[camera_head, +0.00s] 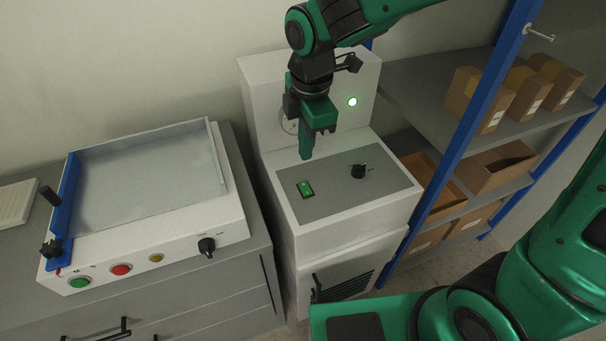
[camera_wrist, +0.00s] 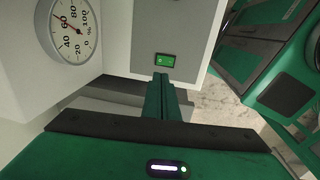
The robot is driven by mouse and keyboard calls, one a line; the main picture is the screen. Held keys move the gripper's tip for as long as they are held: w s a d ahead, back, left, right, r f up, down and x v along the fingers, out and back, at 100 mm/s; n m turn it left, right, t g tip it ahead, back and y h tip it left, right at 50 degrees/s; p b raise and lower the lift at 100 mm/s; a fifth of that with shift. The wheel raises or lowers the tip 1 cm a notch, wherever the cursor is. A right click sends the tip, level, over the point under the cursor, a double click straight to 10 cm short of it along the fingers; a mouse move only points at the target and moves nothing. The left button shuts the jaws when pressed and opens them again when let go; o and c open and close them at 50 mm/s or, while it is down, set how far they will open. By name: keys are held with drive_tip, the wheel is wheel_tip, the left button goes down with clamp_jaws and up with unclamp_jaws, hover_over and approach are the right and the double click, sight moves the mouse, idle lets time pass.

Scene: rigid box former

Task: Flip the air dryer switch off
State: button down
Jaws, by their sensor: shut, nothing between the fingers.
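The air dryer (camera_head: 345,203) is the white cabinet in the middle of the head view, with a grey sloped top panel. Its switch (camera_head: 306,188) is a small green lit rocker at the left of that panel. The switch also shows in the wrist view (camera_wrist: 165,60), just past the fingertips. My gripper (camera_head: 306,155) is shut and empty, pointing down above the panel, behind the switch in the head view. In the wrist view my gripper (camera_wrist: 162,77) has its tips close to the switch; I cannot tell whether they touch it.
A black knob (camera_head: 359,171) sits right of the switch. A round gauge (camera_wrist: 72,30) and a green light (camera_head: 352,102) are on the dryer's upright back. A box former (camera_head: 150,200) stands left. A blue-framed shelf (camera_head: 440,90) with cartons stands close on the right.

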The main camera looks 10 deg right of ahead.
sight(304, 190)
drive_tip(key=f, duration=0.3)
drive_tip(key=w+f, duration=0.1)
drive_tip(key=f, duration=0.7)
drive_tip(key=shift+w+a, duration=0.15)
drive_tip(key=shift+a, duration=0.05)
drive_tip(key=shift+w+d+f, duration=0.1)
drive_tip(key=shift+d, duration=0.05)
drive_tip(key=shift+a, duration=0.3)
drive_tip(key=shift+d, duration=0.1)
drive_tip(key=shift+s, duration=0.3)
drive_tip(key=shift+s+d, duration=0.2)
drive_tip(key=shift+s, duration=0.4)
